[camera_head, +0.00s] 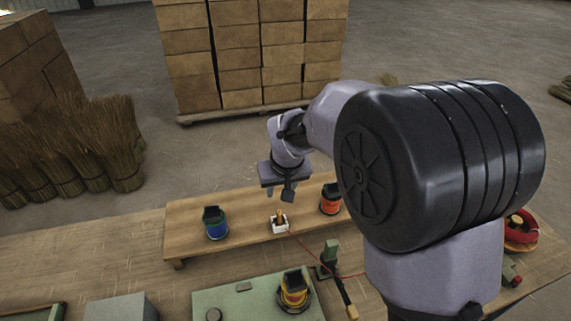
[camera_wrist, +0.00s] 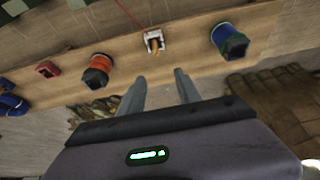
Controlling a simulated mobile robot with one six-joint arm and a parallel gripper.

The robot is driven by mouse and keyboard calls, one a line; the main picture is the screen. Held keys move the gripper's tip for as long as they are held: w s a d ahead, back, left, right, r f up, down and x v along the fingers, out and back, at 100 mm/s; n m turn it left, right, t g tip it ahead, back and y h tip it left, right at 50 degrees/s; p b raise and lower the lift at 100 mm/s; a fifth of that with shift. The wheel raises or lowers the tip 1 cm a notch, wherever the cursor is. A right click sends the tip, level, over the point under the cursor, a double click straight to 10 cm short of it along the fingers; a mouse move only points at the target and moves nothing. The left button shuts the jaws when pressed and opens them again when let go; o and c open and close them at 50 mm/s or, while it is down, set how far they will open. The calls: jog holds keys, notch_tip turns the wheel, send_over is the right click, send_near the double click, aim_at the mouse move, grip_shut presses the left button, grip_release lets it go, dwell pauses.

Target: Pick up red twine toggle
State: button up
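The toggle (camera_head: 281,213) is a small orange-brown peg standing in a white holder (camera_head: 279,225) on the wooden bench. A thin red twine runs from it to the right. In the wrist view the toggle (camera_wrist: 154,44) sits in its white holder (camera_wrist: 147,36), just beyond my fingertips. My gripper (camera_head: 279,194) is above and slightly behind the toggle in the head view, pointing down. In the wrist view my gripper (camera_wrist: 158,84) has its two fingers apart with nothing between them, and does not touch the toggle.
A blue-and-green spool (camera_head: 215,226) and an orange spool (camera_head: 330,203) stand on either side of the holder. A yellow spool (camera_head: 293,292) is in front. A green post (camera_head: 329,255) stands by the twine. Stacked boxes (camera_head: 245,50) and broom bundles (camera_head: 75,150) are behind.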

jog(key=b, duration=0.1)
send_near(280, 213)
jog(key=x, duration=0.1)
jog(key=b+x, duration=0.1)
jog(key=x, duration=0.2)
jog(key=shift+w+a+f+b, duration=0.25)
jog(key=shift+a+b, duration=0.1)
jog(key=shift+b, duration=0.05)
jog(key=b+x, duration=0.1)
jog(key=x, duration=0.5)
jog(key=shift+d+f+b, duration=0.1)
jog(key=shift+d+b, duration=0.15)
jog(key=shift+b, duration=0.15)
jog(key=shift+s, duration=0.15)
jog(key=shift+c, duration=1.1)
grip_shut()
